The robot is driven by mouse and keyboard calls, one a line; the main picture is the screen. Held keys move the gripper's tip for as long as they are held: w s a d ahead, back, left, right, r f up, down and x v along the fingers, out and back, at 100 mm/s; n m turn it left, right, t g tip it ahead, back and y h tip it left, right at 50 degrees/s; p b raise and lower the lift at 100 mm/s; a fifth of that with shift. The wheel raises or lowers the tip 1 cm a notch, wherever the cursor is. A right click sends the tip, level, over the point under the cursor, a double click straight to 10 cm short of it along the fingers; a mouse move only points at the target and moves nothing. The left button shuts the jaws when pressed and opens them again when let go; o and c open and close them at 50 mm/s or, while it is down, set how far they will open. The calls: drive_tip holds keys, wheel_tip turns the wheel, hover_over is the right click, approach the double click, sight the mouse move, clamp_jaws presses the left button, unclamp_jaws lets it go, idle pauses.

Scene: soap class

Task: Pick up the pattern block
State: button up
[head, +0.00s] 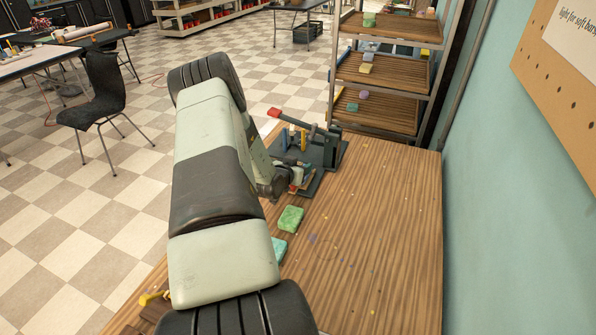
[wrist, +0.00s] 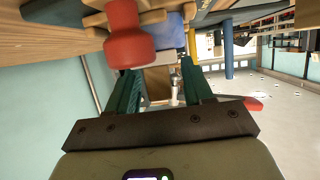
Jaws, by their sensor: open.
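My gripper (wrist: 160,84) is open in the wrist view, with its two dark green fingers apart. Beyond and between the fingers are a small tan surface (wrist: 157,80) and a pale blue piece, with nothing clearly gripped. I cannot tell for certain whether one of these is the pattern block. In the head view my arm reaches over the wooden table to the dark press-like device (head: 328,150), and my gripper is low beside its base. My own arm partly hides this area.
The wooden table (head: 385,230) bears a green soap bar (head: 290,218) and a teal one (head: 279,247). The device has a red-ended lever (head: 274,112) and blue and yellow posts. A red knob (wrist: 127,38) is close in the wrist view. The table's right side is mostly clear beside the wall.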

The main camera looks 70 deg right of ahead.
drive_tip(key=shift+d+f, duration=0.3)
drive_tip(key=shift+d, duration=0.35)
drive_tip(key=c, duration=0.9)
